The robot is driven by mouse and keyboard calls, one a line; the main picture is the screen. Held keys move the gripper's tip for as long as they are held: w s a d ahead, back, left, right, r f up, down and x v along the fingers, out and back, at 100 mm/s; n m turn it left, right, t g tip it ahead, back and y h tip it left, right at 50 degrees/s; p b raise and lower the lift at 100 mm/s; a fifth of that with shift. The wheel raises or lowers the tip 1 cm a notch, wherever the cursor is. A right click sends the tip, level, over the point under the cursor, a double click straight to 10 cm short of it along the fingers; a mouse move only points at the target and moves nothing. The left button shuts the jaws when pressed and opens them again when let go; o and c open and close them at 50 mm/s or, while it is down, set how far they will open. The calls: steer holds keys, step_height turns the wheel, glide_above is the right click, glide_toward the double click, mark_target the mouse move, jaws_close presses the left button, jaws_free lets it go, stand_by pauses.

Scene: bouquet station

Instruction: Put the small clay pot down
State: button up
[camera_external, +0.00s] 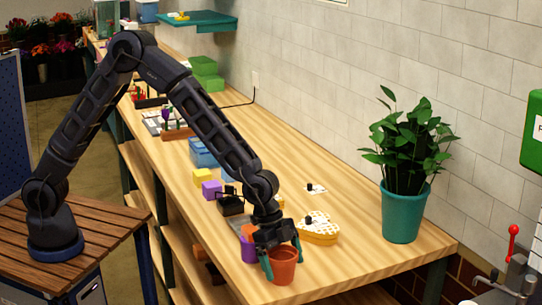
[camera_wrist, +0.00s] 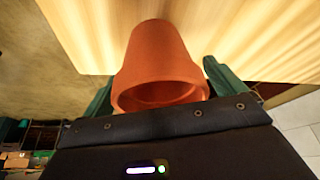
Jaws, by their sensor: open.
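The small clay pot (camera_external: 284,267) is reddish-brown and appears to stand upright on the wooden table near its front end. In the wrist view the pot (camera_wrist: 157,55) shows its open rim towards the camera. My gripper (camera_external: 282,262) is open, with its two green fingers on either side of the pot. In the wrist view the fingers of my gripper (camera_wrist: 160,88) sit left and right of the rim, with a gap visible at the right finger. The pot's contact with the table is hard to see.
A purple object (camera_external: 249,248) stands close to the left of my gripper. A yellow patterned box (camera_external: 318,232) lies behind it to the right. A leafy plant in a teal pot (camera_external: 402,212) stands at the right. The table's front edge is close to the clay pot.

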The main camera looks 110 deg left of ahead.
steer(key=v, duration=1)
steer(key=shift+s+r, duration=0.2)
steer(key=shift+r, duration=0.1)
steer(key=s+d+r+n+y, duration=0.1)
steer(key=s+d+r, duration=0.2)
steer(key=s+r, duration=0.7)
steer(key=s+d+r+n+y, duration=0.1)
steer(key=s+d+r, duration=0.35)
steer(key=s, duration=0.85)
steer(key=s+a+r+n, duration=0.1)
steer(key=s+n, duration=0.1)
steer(key=s, duration=2.4)
steer(key=shift+s+r+n+t, duration=0.25)
steer(key=shift+r+n+t, duration=0.05)
steer(key=shift+r, duration=0.05)
